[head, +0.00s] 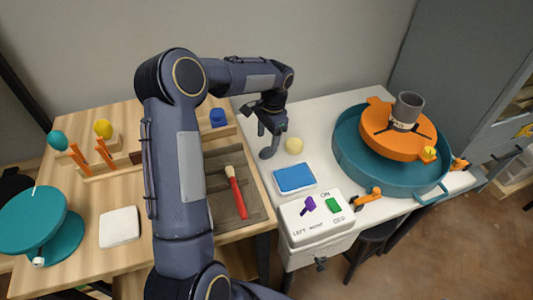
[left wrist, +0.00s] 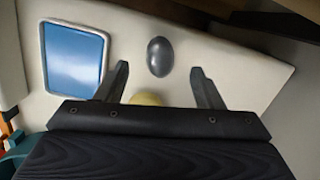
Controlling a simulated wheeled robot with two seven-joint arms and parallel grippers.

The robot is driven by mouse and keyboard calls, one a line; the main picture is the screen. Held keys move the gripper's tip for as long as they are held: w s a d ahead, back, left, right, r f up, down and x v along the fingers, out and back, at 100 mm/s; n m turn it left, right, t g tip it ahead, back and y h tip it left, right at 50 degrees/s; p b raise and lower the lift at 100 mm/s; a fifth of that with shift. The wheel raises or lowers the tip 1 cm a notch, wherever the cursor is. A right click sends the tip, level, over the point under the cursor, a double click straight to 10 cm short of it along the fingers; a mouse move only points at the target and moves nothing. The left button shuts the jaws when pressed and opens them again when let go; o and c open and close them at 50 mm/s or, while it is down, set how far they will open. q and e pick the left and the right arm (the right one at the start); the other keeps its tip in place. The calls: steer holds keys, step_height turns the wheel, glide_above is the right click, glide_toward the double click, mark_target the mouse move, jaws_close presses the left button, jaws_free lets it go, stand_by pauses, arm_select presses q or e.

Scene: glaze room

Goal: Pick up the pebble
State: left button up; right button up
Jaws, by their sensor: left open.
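The pebble is a smooth dark grey oval (left wrist: 160,55) lying on the white table top. In the head view the pebble (head: 266,154) shows just below my left gripper (head: 269,136). In the left wrist view my left gripper (left wrist: 160,70) is open, with its two fingers apart and the pebble seen between and beyond their tips. Nothing is held. I cannot tell the exact height of the fingertips above the table. My right gripper is not in view.
A pale yellow ball (head: 294,145) sits close beside the gripper; it is partly hidden in the left wrist view (left wrist: 146,98). A blue sponge-like pad (head: 295,178) and a white switch box (head: 315,217) lie nearer. A teal basin (head: 345,150) with an orange wheel (head: 385,140) stands right.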

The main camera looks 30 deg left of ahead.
mark_target(267, 149)
arm_select(q)
step_height(267, 149, down, 6)
steer(key=shift+r, duration=0.2)
steer(key=c, duration=1.1)
steer(key=shift+o, duration=0.2)
steer(key=shift+r, duration=0.1)
steer(key=shift+w+r, duration=0.1)
steer(key=shift+r, duration=0.45)
step_height(267, 149, up, 2)
steer(key=shift+r, duration=0.15)
steer(key=s+d+r, duration=0.5)
steer(key=d+r, duration=0.4)
steer(key=d, duration=0.4)
steer(key=shift+s+r, duration=0.15)
steer(key=shift+r, duration=0.1)
